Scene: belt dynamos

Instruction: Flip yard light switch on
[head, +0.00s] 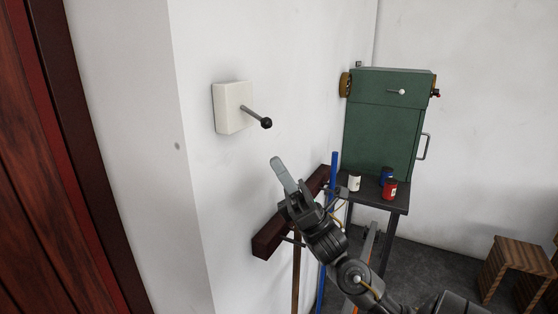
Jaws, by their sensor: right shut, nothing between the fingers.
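The switch is a white box (230,108) on the white wall, with a grey lever ending in a black ball knob (266,123). The lever sticks out from the box and slants down to the right in the picture. My right gripper (279,165) is shut and empty. Its fingertips point up and sit a little below the knob, apart from it in the picture. My left gripper is not in view.
A dark wooden rail (268,238) with hanging tools is on the wall behind my right arm. A green metal cabinet (386,130) stands on a dark table, with small cans (390,189) in front. A striped wooden stool (512,262) is at the right. A reddish-brown door (40,160) is at the left.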

